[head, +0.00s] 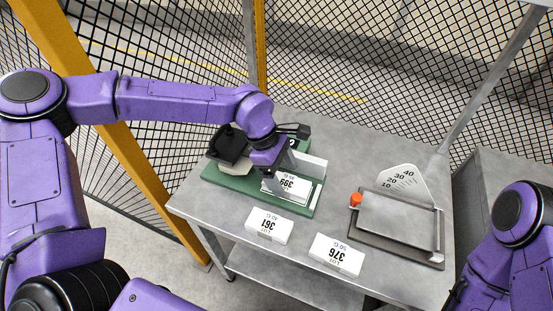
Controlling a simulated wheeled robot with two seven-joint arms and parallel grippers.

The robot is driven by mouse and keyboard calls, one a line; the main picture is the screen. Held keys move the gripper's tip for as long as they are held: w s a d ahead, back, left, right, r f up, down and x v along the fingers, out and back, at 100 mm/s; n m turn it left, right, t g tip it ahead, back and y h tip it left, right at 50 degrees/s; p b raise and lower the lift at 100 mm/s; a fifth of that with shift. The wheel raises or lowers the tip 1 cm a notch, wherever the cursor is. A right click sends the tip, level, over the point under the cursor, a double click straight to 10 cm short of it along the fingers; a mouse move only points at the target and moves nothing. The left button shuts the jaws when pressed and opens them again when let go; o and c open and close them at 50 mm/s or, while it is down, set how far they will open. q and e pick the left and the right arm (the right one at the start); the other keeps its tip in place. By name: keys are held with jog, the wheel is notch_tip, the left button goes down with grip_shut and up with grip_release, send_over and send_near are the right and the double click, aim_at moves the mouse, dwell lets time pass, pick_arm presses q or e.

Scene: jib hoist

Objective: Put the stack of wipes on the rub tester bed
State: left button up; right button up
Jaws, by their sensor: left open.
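A white stack of wipes labelled 399 (290,188) sits on the right part of the green base (226,184), which appears to be the rub tester. A black part (229,148) stands on the base's left side, and a grey upright panel (312,166) is behind the stack. My left gripper (276,170) is open, pointing down just above and behind this stack; its fingertips are partly hidden. I cannot tell if they touch it. Two similar white stacks lie apart on the table, labelled 361 (269,226) and 376 (337,255). My right gripper is out of view.
A flat grey device (397,226) with an orange knob (355,199) and a number scale (408,181) stands at the right of the grey table (216,216). Wire mesh fencing (330,60) and a yellow post (120,130) stand behind and left.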

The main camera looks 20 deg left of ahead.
pick_arm(q)
jog(key=v, duration=1)
jog(key=shift+r, duration=0.2)
